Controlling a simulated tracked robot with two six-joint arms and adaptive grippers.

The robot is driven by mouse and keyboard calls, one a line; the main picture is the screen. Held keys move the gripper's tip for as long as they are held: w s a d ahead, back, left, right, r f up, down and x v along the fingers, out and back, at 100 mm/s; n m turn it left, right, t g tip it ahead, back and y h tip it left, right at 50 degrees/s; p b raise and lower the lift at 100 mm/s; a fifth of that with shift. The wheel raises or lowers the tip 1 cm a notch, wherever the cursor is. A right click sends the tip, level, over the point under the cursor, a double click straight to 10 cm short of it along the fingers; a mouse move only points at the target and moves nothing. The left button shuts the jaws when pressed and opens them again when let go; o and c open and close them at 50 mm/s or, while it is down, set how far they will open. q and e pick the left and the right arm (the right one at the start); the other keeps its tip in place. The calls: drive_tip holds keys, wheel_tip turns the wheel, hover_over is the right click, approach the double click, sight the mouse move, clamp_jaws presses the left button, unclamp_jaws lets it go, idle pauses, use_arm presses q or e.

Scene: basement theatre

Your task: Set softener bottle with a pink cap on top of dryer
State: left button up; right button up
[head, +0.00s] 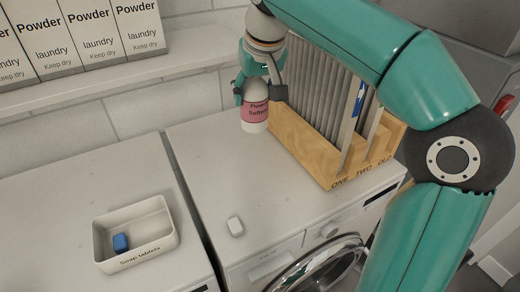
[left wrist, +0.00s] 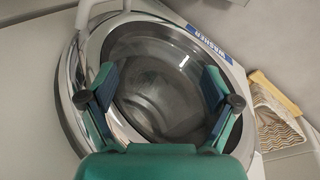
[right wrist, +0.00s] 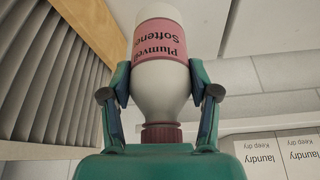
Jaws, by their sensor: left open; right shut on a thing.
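The softener bottle (head: 255,115) is white with a pink label, at the back of the right-hand white machine top (head: 215,165) in the head view. My right gripper (head: 259,92) is shut around its upper part from above. The right wrist view shows the bottle (right wrist: 160,88) between the fingers (right wrist: 160,95), with its dark pink cap (right wrist: 161,134) toward the palm. I cannot tell if its base touches the top. No dryer label is readable. My left gripper (left wrist: 158,100) is open and empty before a round door (left wrist: 160,75) marked WASHER.
A wooden rack (head: 300,150) of grey panels stands right beside the bottle. A soap tray (head: 105,258) holding a blue tablet sits on the left-hand machine. Powder boxes (head: 88,40) line the shelf.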

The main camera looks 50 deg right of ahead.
drive_tip(key=shift+f+b, duration=2)
drive_tip(key=shift+f, duration=7.5)
drive_tip(key=o, duration=1.2)
drive_tip(key=shift+a+f, duration=0.1)
drive_tip(key=shift+o, duration=0.2)
drive_tip(key=shift+r, duration=0.2)
drive_tip(key=p+v, duration=0.1)
drive_tip(key=v, duration=1.1)
drive_tip(key=shift+p, duration=0.35)
drive_tip(key=shift+f, duration=0.1)
